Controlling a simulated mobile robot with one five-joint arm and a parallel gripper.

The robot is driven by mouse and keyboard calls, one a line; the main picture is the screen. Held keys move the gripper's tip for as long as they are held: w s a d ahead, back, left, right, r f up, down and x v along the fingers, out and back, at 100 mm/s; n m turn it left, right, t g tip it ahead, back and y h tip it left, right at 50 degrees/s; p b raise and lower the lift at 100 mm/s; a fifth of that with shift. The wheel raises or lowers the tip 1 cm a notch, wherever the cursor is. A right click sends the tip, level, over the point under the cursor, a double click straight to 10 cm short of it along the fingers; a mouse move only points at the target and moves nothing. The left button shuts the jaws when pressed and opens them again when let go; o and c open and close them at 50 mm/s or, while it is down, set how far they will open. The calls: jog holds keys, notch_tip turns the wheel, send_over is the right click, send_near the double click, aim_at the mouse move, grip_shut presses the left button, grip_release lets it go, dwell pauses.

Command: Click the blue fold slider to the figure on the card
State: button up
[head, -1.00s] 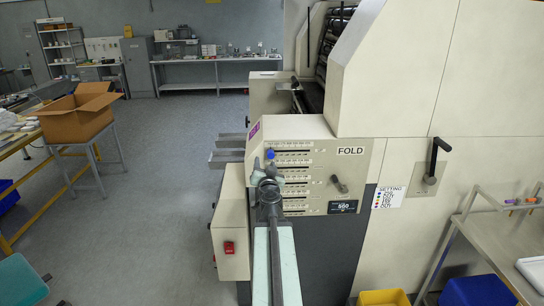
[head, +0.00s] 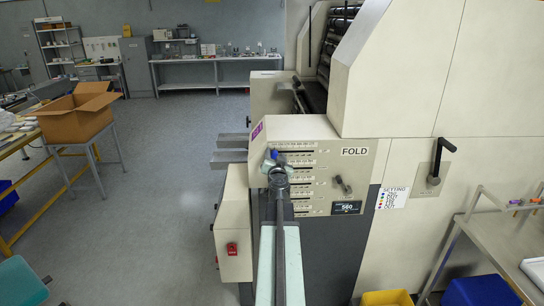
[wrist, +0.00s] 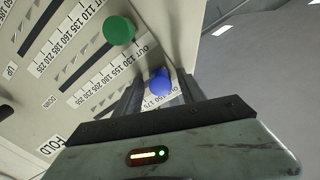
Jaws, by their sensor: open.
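The blue fold slider (head: 274,154) is a round knob at the left end of a scale on the FOLD panel (head: 355,151). In the wrist view the blue knob (wrist: 160,82) sits between the fingers of my open gripper (wrist: 160,92), near the scale's OUT end. I cannot tell whether a finger touches it. In the head view my gripper (head: 277,165) is in front of the panel's left part and hides some scales. The setting card (head: 392,197) is white with coloured dots, right of the panel; its figures are too small to read.
A green knob (wrist: 119,30) stands close beside my gripper on a neighbouring scale. Open floor lies left of the machine.

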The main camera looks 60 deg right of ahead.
grip_shut()
jog(key=shift+w, duration=0.1)
dwell(1.2)
